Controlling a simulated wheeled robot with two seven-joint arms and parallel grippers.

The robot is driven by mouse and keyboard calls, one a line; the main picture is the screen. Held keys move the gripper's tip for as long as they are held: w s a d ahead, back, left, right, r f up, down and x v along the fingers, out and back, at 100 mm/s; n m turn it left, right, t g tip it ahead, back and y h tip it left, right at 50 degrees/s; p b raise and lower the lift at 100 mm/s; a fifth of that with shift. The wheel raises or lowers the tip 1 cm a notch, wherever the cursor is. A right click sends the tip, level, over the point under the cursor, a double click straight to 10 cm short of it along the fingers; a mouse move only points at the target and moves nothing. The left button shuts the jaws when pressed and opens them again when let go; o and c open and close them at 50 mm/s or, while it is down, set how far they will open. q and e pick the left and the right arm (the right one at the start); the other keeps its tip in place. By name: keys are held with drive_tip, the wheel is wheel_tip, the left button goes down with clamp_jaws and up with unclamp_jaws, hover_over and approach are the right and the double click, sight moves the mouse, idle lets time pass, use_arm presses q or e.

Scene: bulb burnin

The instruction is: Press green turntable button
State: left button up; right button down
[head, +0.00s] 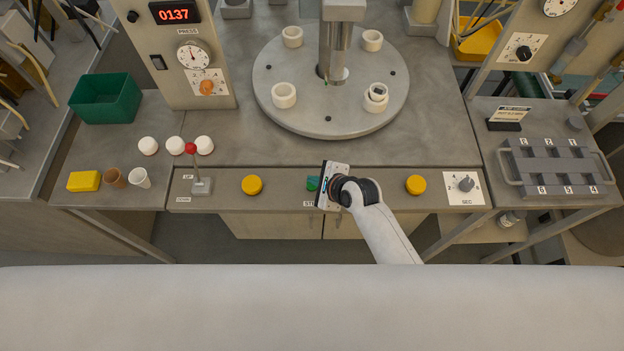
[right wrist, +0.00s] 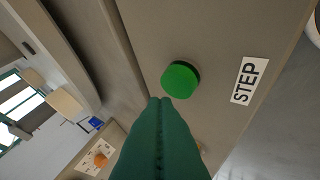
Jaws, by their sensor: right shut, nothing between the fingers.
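The green button (head: 312,184) sits on the front ledge of the bench, partly hidden by my right gripper in the head view. In the right wrist view the green button (right wrist: 180,80) shows whole, beside a label reading STEP (right wrist: 249,80). My right gripper (head: 325,186) is over the ledge just right of the button. Its closed green fingers (right wrist: 160,105) point at the button's near edge; whether they touch it I cannot tell. The round turntable (head: 331,112) stands behind, with several white rings on it. My left gripper is not in view.
Yellow buttons flank the green one, left (head: 252,185) and right (head: 415,185). A red-knobbed lever (head: 191,149) stands at left, a dial (head: 466,184) at right. A metal column (head: 334,50) rises over the turntable. The bench between turntable and ledge is clear.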

wheel_tip(320, 180, up, 3)
drive_tip(key=p, duration=0.3)
drive_tip(key=shift+f, duration=0.15)
drive_tip(key=shift+r+p, duration=0.55)
drive_tip(key=shift+r, duration=0.6)
